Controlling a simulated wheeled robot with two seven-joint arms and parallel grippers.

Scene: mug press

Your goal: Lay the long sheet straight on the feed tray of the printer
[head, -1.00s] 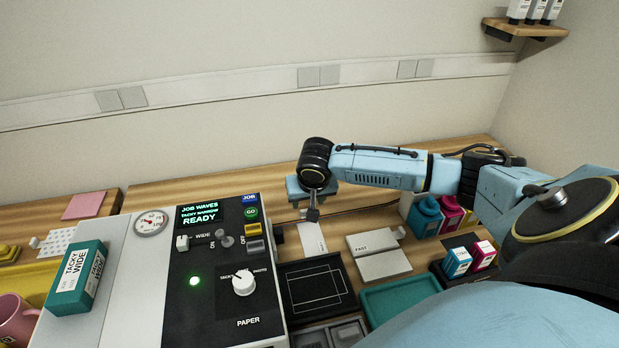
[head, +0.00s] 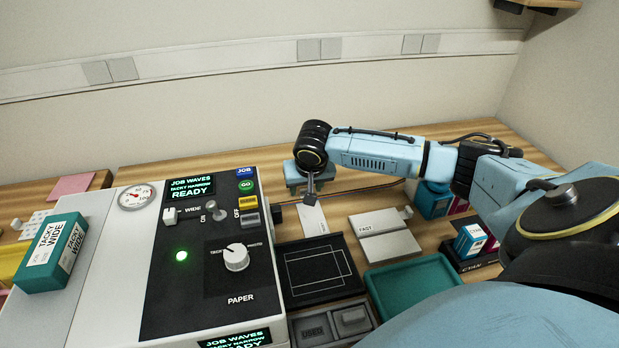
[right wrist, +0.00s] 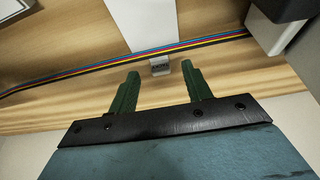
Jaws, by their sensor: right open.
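A long white sheet (head: 313,218) lies on the wooden bench right of the printer (head: 100,250); it also shows in the right wrist view (right wrist: 138,22). A small grey tab or clip (right wrist: 160,66) is at its near end there. My right gripper (head: 308,190) is above the far end of the sheet; its fingers are mostly hidden in the head view. In the right wrist view the two green fingers (right wrist: 160,75) stand apart, with the grey tab between their tips. A black tray with white outlines (head: 345,283) is beside the printer; I cannot tell if it is the feed tray. My left gripper is not in view.
A coloured ribbon cable (right wrist: 110,66) runs past the sheet's end into a white box by the printer. A pale block marked FAST (head: 383,244) and a teal tray (head: 447,268) are to the right. Ink boxes (head: 468,240) stand farther right.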

